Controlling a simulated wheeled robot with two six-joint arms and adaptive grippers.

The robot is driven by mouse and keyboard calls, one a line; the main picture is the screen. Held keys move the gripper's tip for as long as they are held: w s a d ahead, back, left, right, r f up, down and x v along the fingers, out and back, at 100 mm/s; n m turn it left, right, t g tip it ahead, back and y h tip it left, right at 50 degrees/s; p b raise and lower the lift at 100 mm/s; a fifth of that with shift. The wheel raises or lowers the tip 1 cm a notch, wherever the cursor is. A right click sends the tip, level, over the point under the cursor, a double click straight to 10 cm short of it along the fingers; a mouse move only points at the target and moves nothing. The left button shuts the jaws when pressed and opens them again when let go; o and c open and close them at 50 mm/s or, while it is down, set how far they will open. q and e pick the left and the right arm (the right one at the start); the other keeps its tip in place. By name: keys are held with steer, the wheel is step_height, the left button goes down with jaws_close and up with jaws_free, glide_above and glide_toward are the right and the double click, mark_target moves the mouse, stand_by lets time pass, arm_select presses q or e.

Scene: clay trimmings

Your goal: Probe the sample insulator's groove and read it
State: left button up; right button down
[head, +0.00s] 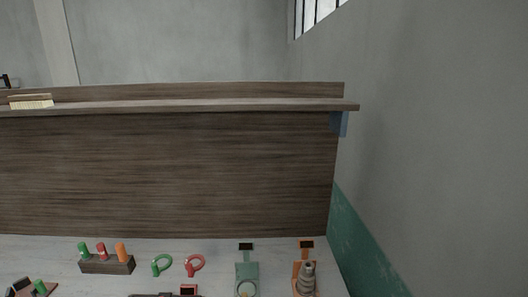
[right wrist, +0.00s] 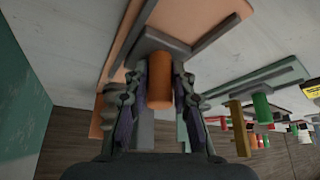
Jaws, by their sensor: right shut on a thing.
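In the right wrist view my right gripper (right wrist: 159,75) is shut on an orange cylinder (right wrist: 159,85). A grey block (right wrist: 160,42) shows just beyond the cylinder; I cannot tell if they are joined. A flat orange piece with a raised edge (right wrist: 205,20) lies beyond the fingers. In the head view a grey-brown ridged insulator (head: 307,280) stands upright on an orange stand (head: 297,270) with a small dark display (head: 306,244). Its groove is too small to make out. Neither gripper is clearly visible in the head view, and the left gripper is not in view.
A wooden rack (head: 106,267) holds green, red and orange pegs. A green ring (head: 154,266) and a red ring (head: 188,266) stand beside it. A green stand (head: 247,271) is left of the orange one. A shelf (head: 200,107) overhangs the back; a wall closes the right.

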steer(key=shift+s+p, duration=0.3)
steer(key=shift+p, duration=0.05)
stand_by(0.3)
steer(key=shift+c, duration=0.6)
jaws_free()
step_height(320, 180, up, 6)
steer(key=p, duration=0.5)
steer(key=shift+f+p, duration=0.15)
steer(key=shift+p, duration=0.2)
steer(key=shift+r+b, duration=0.3)
steer(key=shift+r, duration=0.4)
